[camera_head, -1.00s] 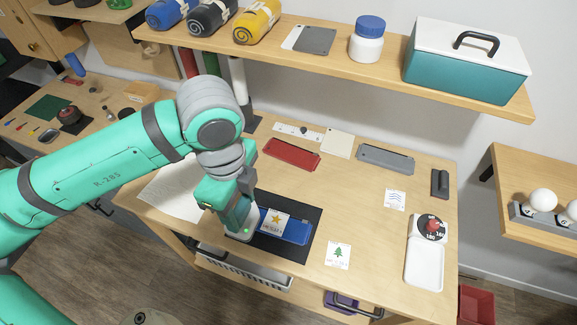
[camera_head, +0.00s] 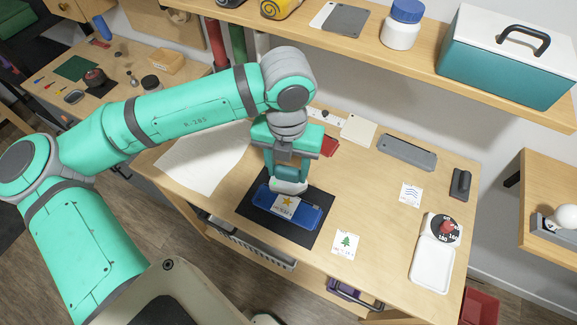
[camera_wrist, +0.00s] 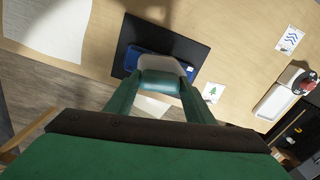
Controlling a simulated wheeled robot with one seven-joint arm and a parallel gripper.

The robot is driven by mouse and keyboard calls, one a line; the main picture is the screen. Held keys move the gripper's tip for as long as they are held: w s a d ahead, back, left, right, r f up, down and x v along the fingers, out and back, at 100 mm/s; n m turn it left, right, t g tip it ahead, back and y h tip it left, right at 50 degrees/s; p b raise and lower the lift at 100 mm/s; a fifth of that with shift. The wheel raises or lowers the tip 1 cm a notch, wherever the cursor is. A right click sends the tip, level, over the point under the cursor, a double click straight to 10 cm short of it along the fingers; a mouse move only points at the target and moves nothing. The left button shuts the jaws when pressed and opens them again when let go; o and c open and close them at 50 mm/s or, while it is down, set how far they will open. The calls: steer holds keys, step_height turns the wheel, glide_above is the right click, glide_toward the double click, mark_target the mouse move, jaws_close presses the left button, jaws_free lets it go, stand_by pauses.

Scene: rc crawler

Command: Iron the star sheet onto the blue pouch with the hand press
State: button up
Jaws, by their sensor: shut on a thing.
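The blue pouch (camera_head: 312,217) lies flat on a black mat (camera_head: 262,230) near the table's front edge. The star sheet (camera_head: 285,205), white with a gold star, lies on the left-middle part of the pouch. My gripper (camera_head: 283,174) is shut on the hand press (camera_head: 289,187), which has a pale base and a teal grip. The press is over the back edge of the sheet and pouch; I cannot tell whether it touches. In the wrist view the press (camera_wrist: 160,82) sits between my fingers and hides the sheet and part of the pouch (camera_wrist: 138,63).
A tree sheet (camera_head: 346,242) and a wave sheet (camera_head: 411,194) lie right of the mat. A white tray (camera_head: 432,268) with a red dial (camera_head: 446,228) stands at the right. A grey plate (camera_head: 407,152) lies behind. A shelf (camera_head: 350,60) overhangs the table's back.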

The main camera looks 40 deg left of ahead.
mark_target(288, 181)
steer(key=shift+w+f+m, duration=0.1)
steer(key=shift+f+m, duration=0.1)
steer(key=shift+m, duration=0.1)
steer(key=shift+f, duration=2.75)
steer(key=shift+w, duration=0.15)
steer(key=shift+s+a, duration=0.1)
steer(key=shift+s, duration=0.1)
steer(key=shift+w, duration=0.1)
steer(key=shift+f, duration=0.7)
stand_by(3.8)
